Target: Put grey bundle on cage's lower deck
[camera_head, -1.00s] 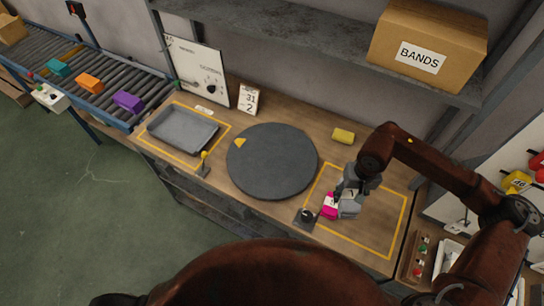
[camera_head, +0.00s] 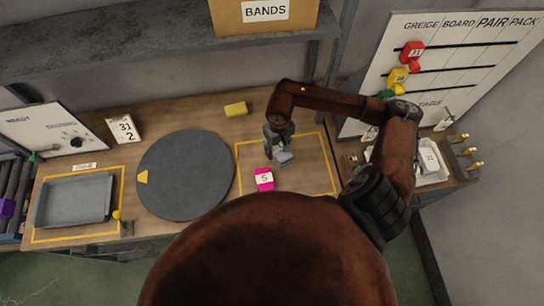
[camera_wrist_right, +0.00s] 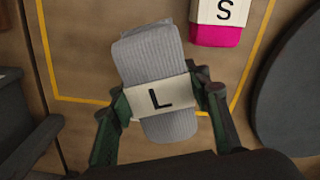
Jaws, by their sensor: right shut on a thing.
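The grey bundle (camera_wrist_right: 155,65) is a folded ribbed sock pack with a white band marked "L". It fills the middle of the right wrist view, between the two fingers of my right gripper (camera_wrist_right: 163,98), which is shut on it at the band. In the head view the grey bundle (camera_head: 284,158) shows just below my right gripper (camera_head: 277,143), over the yellow-outlined area at the right of the bench. I cannot tell whether it touches the bench. A cage and its lower deck cannot be made out. My left gripper is not in view.
A pink bundle (camera_head: 264,180) marked "S" lies close to the left of the grey one. A dark round turntable (camera_head: 186,175), a grey tray (camera_head: 75,202) and a yellow block (camera_head: 236,109) are on the bench. A tag board (camera_head: 440,60) stands at the right.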

